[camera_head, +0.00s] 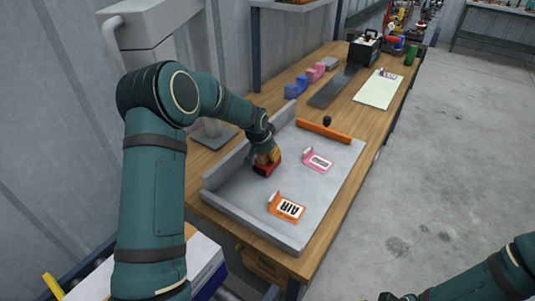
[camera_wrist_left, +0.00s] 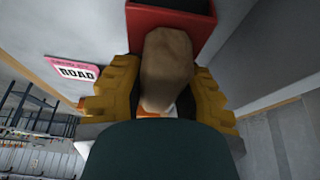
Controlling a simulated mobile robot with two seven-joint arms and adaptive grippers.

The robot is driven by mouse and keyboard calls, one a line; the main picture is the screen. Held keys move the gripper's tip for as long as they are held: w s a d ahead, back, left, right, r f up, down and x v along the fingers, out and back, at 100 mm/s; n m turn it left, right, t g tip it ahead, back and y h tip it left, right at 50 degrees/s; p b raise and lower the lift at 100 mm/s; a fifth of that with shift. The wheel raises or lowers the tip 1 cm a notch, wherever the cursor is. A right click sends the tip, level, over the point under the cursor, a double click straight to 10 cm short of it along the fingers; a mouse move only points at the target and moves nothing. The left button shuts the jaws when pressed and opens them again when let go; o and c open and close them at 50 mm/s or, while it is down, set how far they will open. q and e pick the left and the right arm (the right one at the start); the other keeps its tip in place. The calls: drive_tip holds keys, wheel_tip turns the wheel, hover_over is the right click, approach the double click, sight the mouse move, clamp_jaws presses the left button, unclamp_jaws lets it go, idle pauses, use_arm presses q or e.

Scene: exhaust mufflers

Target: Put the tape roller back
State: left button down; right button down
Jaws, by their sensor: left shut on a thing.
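The tape roller (camera_head: 267,169) shows as a small red thing at my left gripper (camera_head: 264,155), over the left part of the grey tray (camera_head: 318,193). In the left wrist view, the yellow fingers of my left gripper (camera_wrist_left: 165,95) are on both sides of the tape roller, which has a red frame (camera_wrist_left: 172,14) and a tan roll (camera_wrist_left: 167,65). The gripper is shut on it. I cannot tell whether the roller touches the tray floor. My right arm comes in at the lower right, and only a dark bit of its gripper (camera_head: 390,297) shows at the bottom edge.
An orange AIR label piece (camera_head: 288,207) and a pink ROAD label piece (camera_head: 318,160) lie in the tray. An orange bar (camera_head: 323,131) lies at its far end. Blue (camera_head: 297,87) and pink (camera_head: 316,72) blocks and a paper sheet (camera_head: 377,90) are farther along the wooden bench (camera_head: 350,115).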

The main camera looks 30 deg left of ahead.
use_arm(q)
drive_tip(key=shift+f, duration=0.15)
drive_tip(key=c, duration=0.8)
unclamp_jaws()
drive_tip(key=shift+r, duration=0.3)
drive_tip(key=p+v, duration=0.2)
drive_tip(key=v, duration=0.9)
drive_tip(key=shift+s+r, duration=0.2)
drive_tip(key=shift+r, duration=0.1)
